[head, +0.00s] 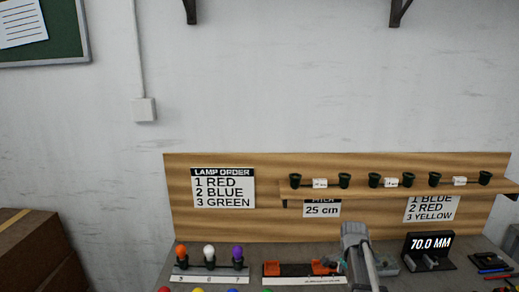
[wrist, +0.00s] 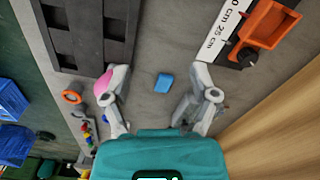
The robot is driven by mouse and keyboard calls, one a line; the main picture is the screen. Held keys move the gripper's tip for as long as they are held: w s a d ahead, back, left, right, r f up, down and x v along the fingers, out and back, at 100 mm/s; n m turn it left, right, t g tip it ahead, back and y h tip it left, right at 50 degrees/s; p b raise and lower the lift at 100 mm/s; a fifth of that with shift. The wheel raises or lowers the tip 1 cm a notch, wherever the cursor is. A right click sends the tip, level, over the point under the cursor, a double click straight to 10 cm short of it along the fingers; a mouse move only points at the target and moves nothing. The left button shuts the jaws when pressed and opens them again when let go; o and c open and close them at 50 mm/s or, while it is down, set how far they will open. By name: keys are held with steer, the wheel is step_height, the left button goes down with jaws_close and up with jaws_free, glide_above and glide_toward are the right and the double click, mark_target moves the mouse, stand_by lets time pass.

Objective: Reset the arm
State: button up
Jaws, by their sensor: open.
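My gripper (wrist: 160,74) shows in the wrist view with a teal body and two grey fingers spread apart. It is open, with nothing held between the fingers. A small blue block (wrist: 164,83) lies on the grey surface beyond, seen in the gap between the fingers and apart from both. A pink rounded thing (wrist: 103,82) shows beside the left finger, partly hidden by it; I cannot tell whether they touch. In the head view my grey arm (head: 359,252) stands low at right of centre, over the bench; its fingers cannot be made out there.
An orange fixture (wrist: 265,22) and a dark slotted tray (wrist: 88,15) lie near the gripper. A lamp strip (head: 210,280) and a 70.0 MM display (head: 429,244) stand on the bench. A shelf (head: 400,193) with several dark cups crosses the wooden back panel (head: 270,170).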

steer(key=s+a+n, duration=1.2)
steer(key=s+n, duration=0.2)
steer(key=shift+s+a+r+p, duration=0.3)
steer(key=shift+s+r+p, duration=0.05)
steer(key=shift+s+r, duration=0.05)
